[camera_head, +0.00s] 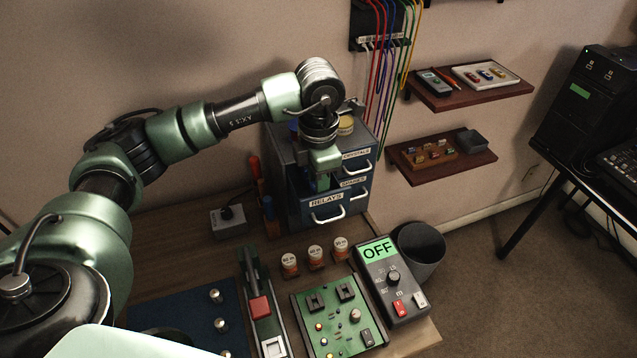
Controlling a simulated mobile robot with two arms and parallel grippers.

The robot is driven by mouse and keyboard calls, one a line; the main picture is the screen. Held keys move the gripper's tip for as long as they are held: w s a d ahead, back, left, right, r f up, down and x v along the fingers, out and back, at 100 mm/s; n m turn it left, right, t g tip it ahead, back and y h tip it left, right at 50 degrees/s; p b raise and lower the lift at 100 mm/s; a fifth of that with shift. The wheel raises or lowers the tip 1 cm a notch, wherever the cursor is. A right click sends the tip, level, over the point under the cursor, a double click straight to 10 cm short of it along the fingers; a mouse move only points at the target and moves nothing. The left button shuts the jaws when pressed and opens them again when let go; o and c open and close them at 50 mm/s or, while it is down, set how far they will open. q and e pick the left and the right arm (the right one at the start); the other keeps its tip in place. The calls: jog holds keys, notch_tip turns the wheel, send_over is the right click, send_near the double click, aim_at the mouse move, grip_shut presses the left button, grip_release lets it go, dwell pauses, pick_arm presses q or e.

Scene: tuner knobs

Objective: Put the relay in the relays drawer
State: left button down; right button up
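The dark blue drawer cabinet (285,172) stands at the back of the wooden bench. Its lowest drawer (334,221) carries the RELAYS label (326,199) and a pale handle; it looks shut, though the view is steep. Above it are a middle drawer and a top one labelled CRYSTALS (356,154). My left gripper (323,183) points down in front of the upper drawers. Its fingertips are small and dark, so I cannot tell if they are apart or hold anything. I cannot pick out the relay for certain. My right gripper is out of view.
A bin (420,252) and two wall shelves (470,88) are at right.

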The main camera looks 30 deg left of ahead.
pick_arm(q)
jog(key=shift+f, duration=0.1)
jog(key=c, duration=1.4)
grip_release()
jog(key=shift+r, duration=0.25)
notch_tip(320, 180, up, 12)
jog(key=b, duration=0.2)
jog(key=shift+b, duration=0.3)
jog(key=shift+f, duration=0.15)
